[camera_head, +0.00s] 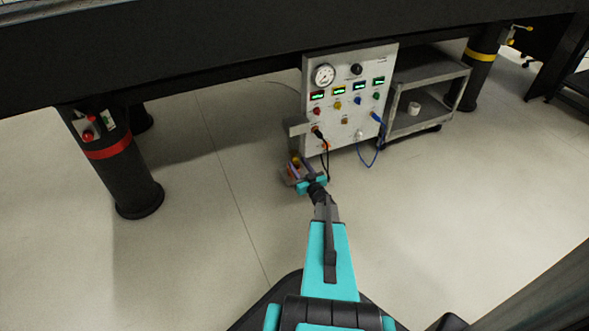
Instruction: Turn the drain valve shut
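My gripper (297,168) is at the lower left corner of a light grey control panel, low over the floor. Its two fingers point away from me. A small yellow and orange-red part (295,160) shows at the fingertips, possibly the drain valve's handle. It is too small to tell whether the fingers touch it or close on it. A grey bracket or box (297,127) stands just above it at the panel's left edge.
The control panel (347,106) carries a gauge, displays and knobs. Black and blue cables hang from its front, the black one close to my gripper. A grey cart (437,66) stands at right. A red-banded leg (120,160) stands left under the dark tabletop. The floor between is clear.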

